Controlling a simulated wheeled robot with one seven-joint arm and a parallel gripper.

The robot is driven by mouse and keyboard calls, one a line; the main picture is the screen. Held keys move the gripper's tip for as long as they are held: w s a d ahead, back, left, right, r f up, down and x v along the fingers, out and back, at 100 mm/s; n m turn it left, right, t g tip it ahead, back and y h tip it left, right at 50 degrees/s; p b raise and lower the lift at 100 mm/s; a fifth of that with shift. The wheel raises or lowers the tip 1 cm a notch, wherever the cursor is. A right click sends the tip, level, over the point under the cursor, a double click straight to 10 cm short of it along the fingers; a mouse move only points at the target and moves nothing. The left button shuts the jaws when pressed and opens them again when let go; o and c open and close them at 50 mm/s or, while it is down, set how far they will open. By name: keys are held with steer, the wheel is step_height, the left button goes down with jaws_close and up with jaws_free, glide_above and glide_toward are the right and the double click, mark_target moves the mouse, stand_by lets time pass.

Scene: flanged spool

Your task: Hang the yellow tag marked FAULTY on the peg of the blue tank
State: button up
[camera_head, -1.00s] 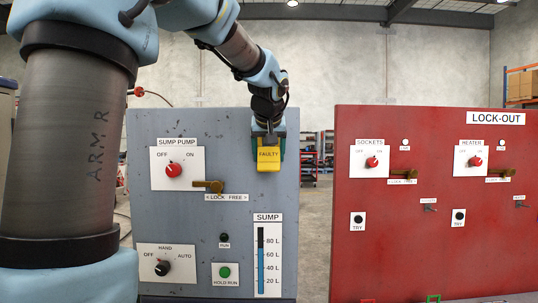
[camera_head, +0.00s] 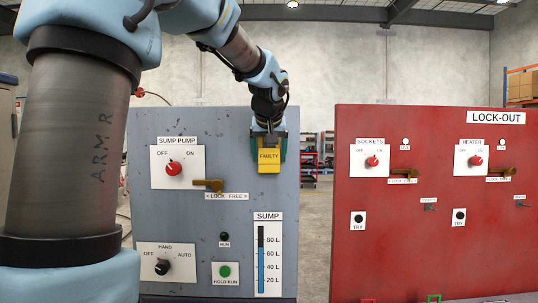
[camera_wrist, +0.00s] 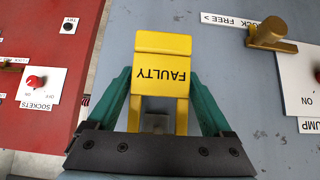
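The yellow tag marked FAULTY (camera_head: 268,158) is held upright in front of the upper right part of the blue-grey panel (camera_head: 225,140). In the wrist view the tag (camera_wrist: 161,77) appears upside down, between the two green fingers of my gripper (camera_wrist: 160,88). The fingers meet its side edges, so my gripper is shut on it. My gripper also shows at the tag's sides in the head view (camera_head: 268,146). I cannot tell whether the tag touches the panel. I can make out no separate blue tank and no bare peg.
The blue-grey panel carries a SUMP PUMP switch (camera_head: 174,168), a brass lock lever (camera_head: 208,185) left of the tag, and a SUMP level gauge (camera_head: 262,258) below it. A red LOCK-OUT panel (camera_head: 420,260) stands to the right, across an open gap.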

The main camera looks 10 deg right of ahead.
steer(key=shift+o, duration=1)
steer(key=shift+r, duration=0.1)
steer(key=b+v, duration=0.3)
steer(key=v, duration=0.8)
steer(key=a+f+g, duration=0.1)
steer(key=a+f, duration=0.2)
steer(key=f, duration=0.4)
steer(key=a+f+g, duration=0.1)
steer(key=a+f, duration=0.2)
steer(key=f, duration=0.4)
steer(key=s+a+f+g, duration=0.1)
steer(key=s+a+f, duration=0.3)
steer(key=f, duration=0.4)
steer(key=s+a+f+g+y, duration=0.1)
steer(key=s+a+f+g, duration=0.1)
steer(key=s+a+f, duration=0.3)
steer(key=s+a+f+n+g, duration=0.1)
steer(key=s+a+f, duration=0.3)
steer(key=f, duration=0.9)
steer(key=shift+s+a+f+g, duration=0.3)
steer(key=shift+s+g, duration=0.2)
steer(key=shift+s, duration=0.5)
